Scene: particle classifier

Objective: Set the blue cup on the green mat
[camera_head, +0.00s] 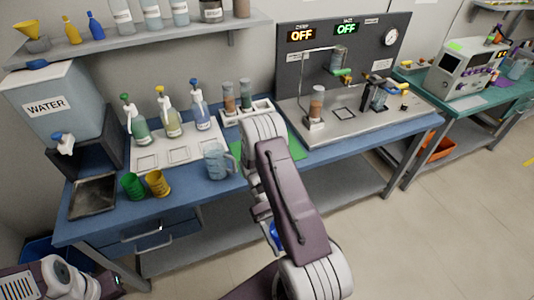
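The blue cup (274,236) shows only in part beside my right arm, in front of the table's front edge. My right gripper (268,222) is mostly hidden behind my own arm and appears shut on the cup, though its fingertips are not clear. The green mat (294,147) lies on the blue table, partly covered from view by my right arm. My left gripper (117,284) is low at the bottom left, away from the cup and mat; its opening cannot be made out.
A clear beaker (216,161) stands left of the mat, with a green cup (133,186) and a yellow cup (158,183) farther left. A white rack (247,112) with vials stands behind. A metal apparatus (352,112) takes up the table's right side.

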